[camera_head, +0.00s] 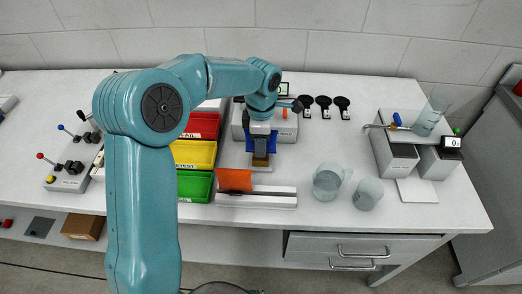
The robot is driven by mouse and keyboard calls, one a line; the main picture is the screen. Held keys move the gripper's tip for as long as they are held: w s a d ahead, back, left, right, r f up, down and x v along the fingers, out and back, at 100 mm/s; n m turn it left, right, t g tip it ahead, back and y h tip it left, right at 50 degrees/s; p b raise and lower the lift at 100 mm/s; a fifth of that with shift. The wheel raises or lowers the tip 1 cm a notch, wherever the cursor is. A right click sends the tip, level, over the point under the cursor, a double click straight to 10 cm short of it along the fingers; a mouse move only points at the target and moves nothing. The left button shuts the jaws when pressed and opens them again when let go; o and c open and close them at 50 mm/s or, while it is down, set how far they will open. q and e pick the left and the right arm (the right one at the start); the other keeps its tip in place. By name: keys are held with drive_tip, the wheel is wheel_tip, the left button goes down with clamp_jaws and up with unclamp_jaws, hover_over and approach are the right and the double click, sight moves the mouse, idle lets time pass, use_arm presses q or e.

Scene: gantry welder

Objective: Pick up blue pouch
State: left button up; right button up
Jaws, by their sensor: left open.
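My left gripper (261,150) hangs down from the teal arm, over the middle of the bench behind the orange piece. It is open. A blue item (272,142), which looks like the blue pouch, shows right at the gripper and is partly hidden by it. I cannot tell whether the fingers touch it. A small brown block shows just below the gripper (260,159). My right gripper is not in view.
Red (203,125), yellow (194,154) and green (194,186) bins stand left of the gripper. An orange pouch-like piece (235,180) lies at a long grey bar (256,199). Two clear beakers (327,180) (368,193) stand to the right. A scale-like device (396,158) is further right.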

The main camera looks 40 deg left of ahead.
use_arm(q)
drive_tip(key=shift+f, duration=0.1)
clamp_jaws()
idle(0.3)
